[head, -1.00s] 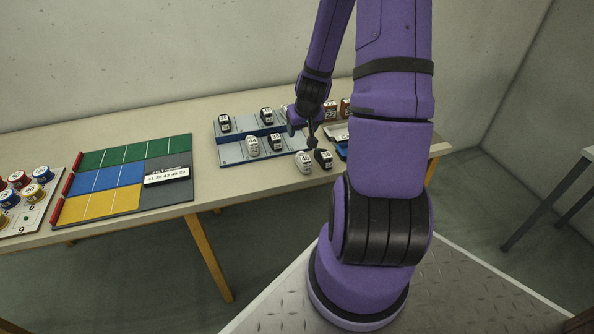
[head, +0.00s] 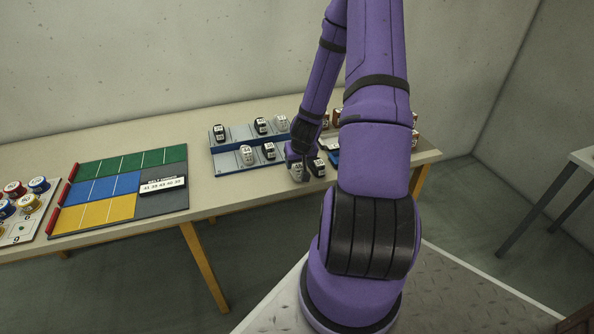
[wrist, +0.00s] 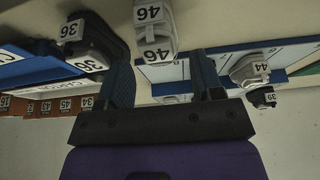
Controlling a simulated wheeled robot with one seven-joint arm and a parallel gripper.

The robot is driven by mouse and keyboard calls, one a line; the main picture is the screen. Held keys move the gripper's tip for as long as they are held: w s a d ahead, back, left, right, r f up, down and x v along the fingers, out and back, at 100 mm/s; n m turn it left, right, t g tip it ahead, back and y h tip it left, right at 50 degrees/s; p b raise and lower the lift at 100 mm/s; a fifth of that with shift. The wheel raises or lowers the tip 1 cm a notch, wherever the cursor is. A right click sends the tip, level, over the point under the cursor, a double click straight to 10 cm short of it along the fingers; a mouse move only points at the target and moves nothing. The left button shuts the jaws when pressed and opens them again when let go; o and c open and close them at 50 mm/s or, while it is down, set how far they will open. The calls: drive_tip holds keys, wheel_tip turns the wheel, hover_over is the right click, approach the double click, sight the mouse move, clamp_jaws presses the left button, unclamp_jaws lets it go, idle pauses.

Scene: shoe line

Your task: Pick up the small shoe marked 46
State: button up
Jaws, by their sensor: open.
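The small white shoe marked 46 (head: 296,173) stands near the front edge of the table, partly hidden by my gripper (head: 299,156) in the head view. In the wrist view the white shoe (wrist: 153,28) lines up with the gap between the two fingers of my gripper (wrist: 161,62), just beyond their tips. The fingers are apart and nothing is held. A black shoe marked 36 (head: 318,168) stands close to the right of it; in the wrist view this black shoe (wrist: 92,42) is right beside one finger.
A grey and blue rack (head: 224,162) with several black and white shoes stands behind and left. A blue-edged tray (head: 333,157) lies to the right, partly behind my arm. A green, blue and yellow board (head: 110,186) and a tray of round tins (head: 40,214) lie at left.

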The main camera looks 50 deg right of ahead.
sight(296, 166)
drive_tip(key=shift+w+d+x, duration=0.1)
drive_tip(key=shift+x, duration=1.2)
drive_tip(key=shift+w+d+x, duration=0.1)
drive_tip(key=shift+x, duration=1.2)
drive_tip(key=shift+r, duration=0.15)
drive_tip(key=shift+c, duration=0.4)
drive_tip(key=c, duration=0.6)
